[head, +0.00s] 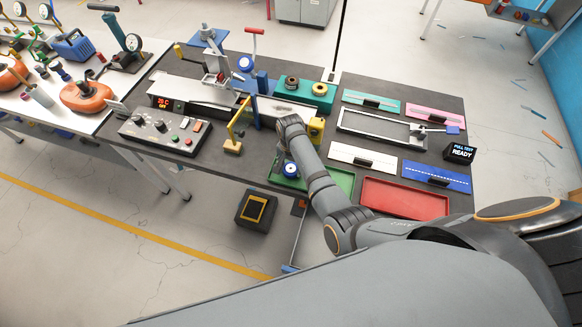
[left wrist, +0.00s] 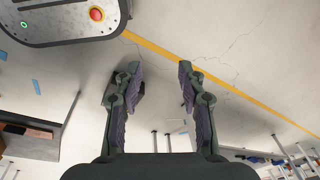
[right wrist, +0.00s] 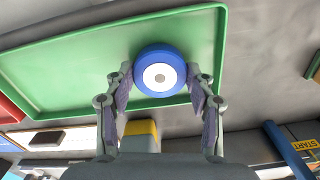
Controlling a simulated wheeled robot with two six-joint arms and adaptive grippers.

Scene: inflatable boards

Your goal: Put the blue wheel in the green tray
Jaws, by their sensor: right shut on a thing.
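The blue wheel (right wrist: 160,72) has a white hub. In the right wrist view it sits between the fingertips of my right gripper (right wrist: 160,82), which is shut on it. The green tray (right wrist: 60,65) lies behind the wheel, and the wheel appears within its outline near one end. In the head view the wheel (head: 290,169) shows over the left part of the green tray (head: 341,184), and my arm hides part of both. I cannot tell whether the wheel touches the tray floor. My left gripper (left wrist: 159,68) is open and empty, over the floor, away from the table.
A red tray (head: 405,198) lies right of the green one. Behind are a white board (head: 361,158), a metal frame (head: 375,125) and a green block (head: 305,95) with rollers. A control box (head: 165,132) stands at left. A yellow bracket (head: 236,125) stands left of my right arm.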

